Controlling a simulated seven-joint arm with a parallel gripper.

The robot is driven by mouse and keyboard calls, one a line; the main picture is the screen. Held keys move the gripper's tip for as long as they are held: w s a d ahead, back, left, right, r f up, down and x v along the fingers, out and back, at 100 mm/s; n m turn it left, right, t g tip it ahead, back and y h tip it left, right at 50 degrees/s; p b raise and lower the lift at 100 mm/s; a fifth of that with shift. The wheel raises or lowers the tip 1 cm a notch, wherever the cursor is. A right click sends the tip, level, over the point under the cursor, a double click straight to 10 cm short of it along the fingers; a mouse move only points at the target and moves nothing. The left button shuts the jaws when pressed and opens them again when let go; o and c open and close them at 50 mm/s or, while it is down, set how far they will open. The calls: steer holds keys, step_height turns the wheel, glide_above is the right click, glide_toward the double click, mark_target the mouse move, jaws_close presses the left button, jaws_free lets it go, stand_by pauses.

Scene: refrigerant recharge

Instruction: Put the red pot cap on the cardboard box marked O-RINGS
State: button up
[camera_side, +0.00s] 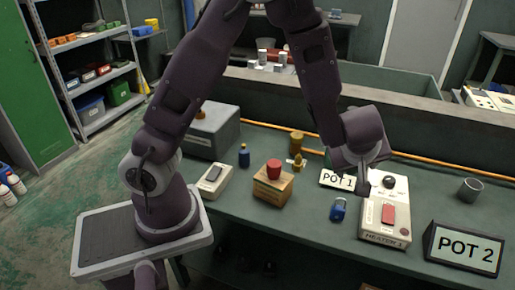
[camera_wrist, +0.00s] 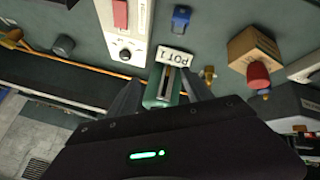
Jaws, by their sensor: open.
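A red cap (camera_side: 273,165) sits on top of a small cardboard box (camera_side: 271,188) in the middle of the bench in the side view. In the wrist view the red cap (camera_wrist: 258,76) and the cardboard box (camera_wrist: 254,48) are at the right. The box's marking is too small to read. My gripper (camera_side: 363,186) is apart from them, to the right of the box in the side view, above the bench by the POT 1 sign. In the wrist view my gripper (camera_wrist: 162,88) is open, with a green slotted object visible between the fingers and no contact discernible.
A HEATER 1 unit (camera_side: 384,215), a blue padlock-like item (camera_side: 338,209) and the POT 1 sign (camera_side: 337,179) are near my gripper. A POT 2 sign (camera_side: 465,248) and a grey cup (camera_side: 471,188) stand right.

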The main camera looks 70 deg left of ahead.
steer(key=s+d+r+m+t+h, duration=0.1)
steer(key=s+d+r+m+h, duration=0.2)
steer(key=r, duration=0.5)
steer(key=s+d+r+m+t+h, duration=0.1)
steer(key=d+r+m+h, duration=0.35)
steer(key=r, duration=0.25)
steer(key=s+r+m, duration=0.3)
steer(key=s, duration=0.5)
steer(key=s+a+f+m+g+y, duration=0.1)
steer(key=s+a+m, duration=0.1)
steer(key=s+a, duration=0.2)
steer(key=s+a+f+m+g+y, duration=0.1)
steer(key=s+a, duration=0.3)
steer(key=s, duration=0.7)
steer(key=shift+s+f+m+y, duration=0.15)
steer(key=shift+f+m+y, duration=0.3)
steer(key=shift+f, duration=0.35)
